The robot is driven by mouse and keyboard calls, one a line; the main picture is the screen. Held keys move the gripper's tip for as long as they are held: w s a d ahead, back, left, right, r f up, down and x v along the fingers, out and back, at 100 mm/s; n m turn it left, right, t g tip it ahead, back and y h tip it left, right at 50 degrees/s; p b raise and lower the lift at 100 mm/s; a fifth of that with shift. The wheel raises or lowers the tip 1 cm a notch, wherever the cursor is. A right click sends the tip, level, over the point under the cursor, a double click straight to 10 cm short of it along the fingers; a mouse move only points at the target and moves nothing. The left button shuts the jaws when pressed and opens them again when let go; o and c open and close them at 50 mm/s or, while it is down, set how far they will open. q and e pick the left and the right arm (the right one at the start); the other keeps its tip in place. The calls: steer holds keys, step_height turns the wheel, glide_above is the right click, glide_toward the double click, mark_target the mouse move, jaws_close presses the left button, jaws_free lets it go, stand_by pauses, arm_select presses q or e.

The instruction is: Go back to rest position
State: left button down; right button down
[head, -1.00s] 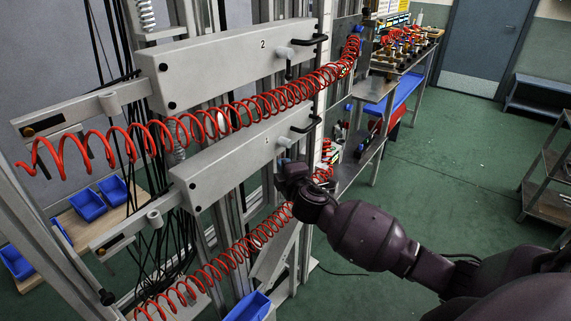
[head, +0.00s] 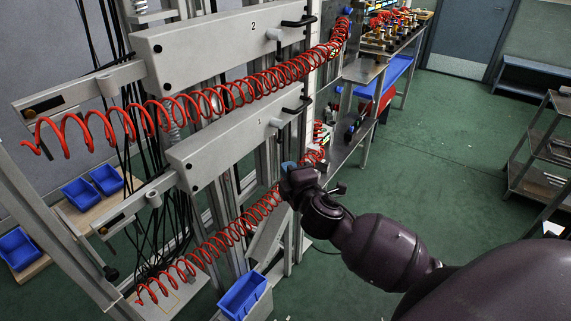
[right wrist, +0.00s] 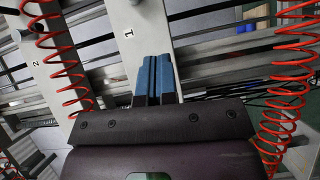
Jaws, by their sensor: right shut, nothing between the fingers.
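My left gripper is in neither view.
Red coiled hoses (head: 235,95) stretch along both panels, close to my right gripper. A workbench (head: 365,70) stands at the back, a shelf rack (head: 545,150) at right. The green floor between is free.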

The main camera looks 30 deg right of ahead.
stand_by(0.6)
steer(key=s+a+f+m+g+y, duration=0.1)
steer(key=s+a+f+m+y, duration=0.15)
steer(key=f+m, duration=0.2)
steer(key=s+a+f+m+g+y, duration=0.1)
steer(key=s+a+f+m+y, duration=0.1)
steer(key=s+f+m, duration=0.3)
steer(key=s+f+m+g+h, duration=0.1)
steer(key=s+f+m+g, duration=0.2)
steer(key=s+f, duration=0.9)
steer(key=s+m, duration=0.1)
steer(key=s, duration=0.2)
steer(key=shift+a+f+g, duration=0.3)
steer(key=shift+a+f, duration=0.1)
steer(key=shift+w+m, duration=0.1)
steer(key=shift+m, duration=0.15)
